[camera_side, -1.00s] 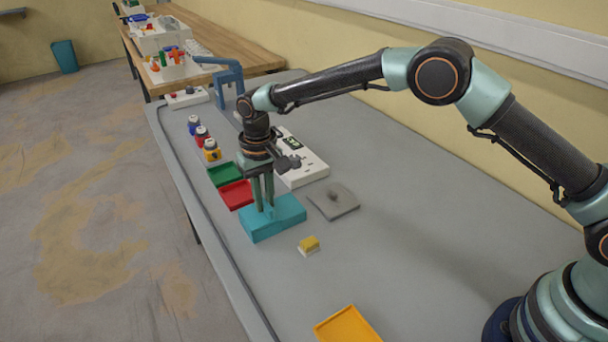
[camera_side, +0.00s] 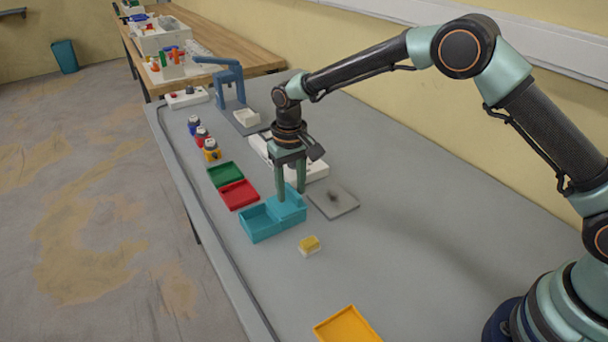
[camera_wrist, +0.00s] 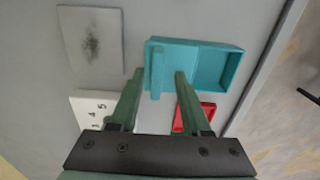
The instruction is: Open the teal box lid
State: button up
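The teal box (camera_side: 262,227) sits on the grey table below my gripper. Its lid (camera_side: 290,208) lies over the right part, and the left part shows an open compartment. In the wrist view the box (camera_wrist: 228,45) shows its open compartment on the right, with the lid (camera_wrist: 172,78) and its upright ridge (camera_wrist: 157,65) on the left. My gripper (camera_side: 291,191) is open, its fingers spread at the lid. In the wrist view the fingers (camera_wrist: 157,78) stand on either side of the ridge with gaps visible; whether either touches it I cannot tell.
A grey plate (camera_side: 335,201) lies right of the box, and a yellow-and-white block (camera_side: 309,245) in front. Red (camera_side: 238,194) and green (camera_side: 225,174) trays sit behind-left. A white numbered device (camera_side: 318,170) is behind my gripper. A yellow tray (camera_side: 348,326) is nearer; table around it is clear.

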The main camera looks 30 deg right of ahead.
aim_at(292, 190)
notch_tip(292, 190, up, 12)
dwell(0.6)
jog(key=s+d+r+t, duration=0.3)
jog(key=s+d+r, duration=0.5)
jog(key=d+r, duration=0.15)
jog(key=s+d+t, duration=0.1)
jog(key=s+d, duration=0.2)
jog(key=s, duration=0.4)
jog(key=s+d+f+t, duration=0.1)
jog(key=s+d, duration=0.2)
jog(key=s, duration=0.4)
jog(key=shift+d+f+t, duration=0.3)
jog(key=shift+d, duration=0.1)
